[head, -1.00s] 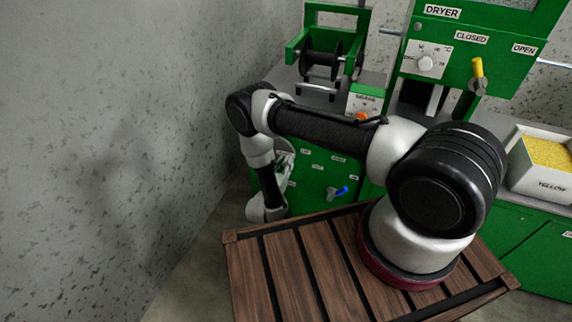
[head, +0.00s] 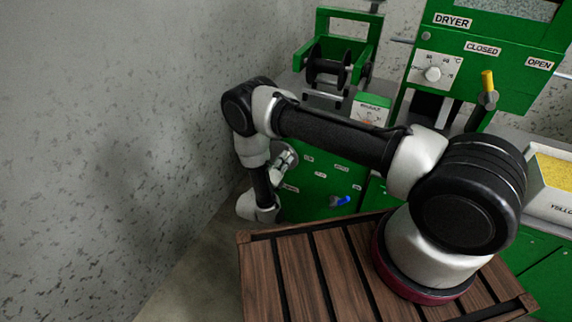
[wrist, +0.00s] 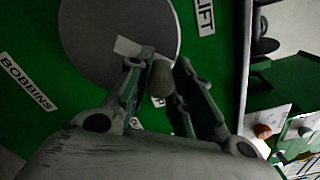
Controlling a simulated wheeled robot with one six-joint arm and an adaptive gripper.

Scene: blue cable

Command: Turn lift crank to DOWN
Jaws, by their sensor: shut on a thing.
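The lift crank's grey round disc (wrist: 118,35) is on the green panel in the wrist view, next to a label ending in "IFT" (wrist: 205,15). A white piece (wrist: 133,48) lies at the disc's lower edge. My gripper (wrist: 160,80) has its two fingers around the crank's rounded grey handle (wrist: 160,78) and is shut on it. No "DOWN" label is readable. In the head view my wrist hides most of the crank area on the green cabinet front (head: 315,190).
A "BOBBINS" label (wrist: 27,80) is on the panel. A blue handle (head: 340,201) sticks out of the cabinet front. A black spool (head: 328,66) stands above. The dryer's yellow-tipped lever (head: 487,85) and the yellow-filled bin (head: 552,180) are at right. A wall is close on the left.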

